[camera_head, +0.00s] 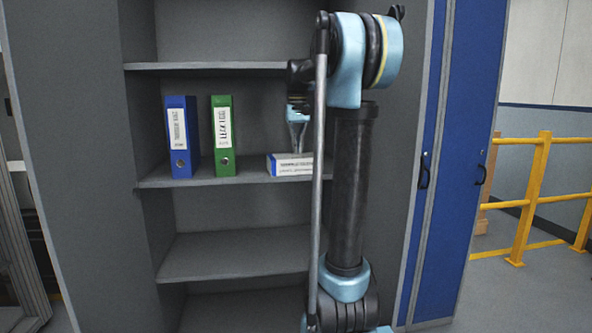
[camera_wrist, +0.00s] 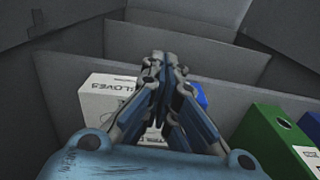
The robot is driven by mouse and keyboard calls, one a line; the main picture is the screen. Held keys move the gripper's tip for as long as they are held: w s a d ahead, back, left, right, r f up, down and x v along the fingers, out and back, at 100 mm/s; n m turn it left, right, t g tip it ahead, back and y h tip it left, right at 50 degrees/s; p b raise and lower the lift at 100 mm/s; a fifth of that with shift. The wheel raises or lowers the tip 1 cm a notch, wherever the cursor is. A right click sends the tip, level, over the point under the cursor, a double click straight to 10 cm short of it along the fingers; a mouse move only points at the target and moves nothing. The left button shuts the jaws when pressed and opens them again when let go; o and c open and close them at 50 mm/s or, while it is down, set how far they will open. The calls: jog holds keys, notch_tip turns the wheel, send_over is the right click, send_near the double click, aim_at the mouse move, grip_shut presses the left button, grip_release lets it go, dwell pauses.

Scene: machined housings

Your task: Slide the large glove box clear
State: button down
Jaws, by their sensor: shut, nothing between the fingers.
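One glove box (camera_head: 287,167), white with blue parts, lies on the middle shelf right of the green binder. Its right part is hidden behind my arm. In the wrist view, a white box face lettered "GLOVES" (camera_wrist: 104,96) is left of and partly behind my fingers. A blue patch shows right of the fingers; I cannot tell if it belongs to the same box. My gripper (camera_head: 297,150) points down at the box; its fingers also show in the wrist view (camera_wrist: 163,60), closed together and empty. I cannot tell whether the tips touch the box.
A blue binder (camera_head: 181,137) and a green binder (camera_head: 223,136) stand upright left of the box; the green one also shows at right in the wrist view (camera_wrist: 262,140). The middle shelf (camera_head: 205,182) is bare between green binder and box. The shelf above (camera_head: 205,66) is close overhead.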

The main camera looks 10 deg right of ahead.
aim_at(296, 169)
jog(key=f, duration=0.3)
jog(key=w+f, duration=0.1)
jog(key=f, duration=0.2)
jog(key=w+f, duration=0.1)
jog(key=f, duration=0.3)
jog(key=shift+w+d, duration=0.1)
jog(key=shift+w, duration=0.95)
jog(key=w, duration=2.1)
jog(key=shift+d, duration=0.4)
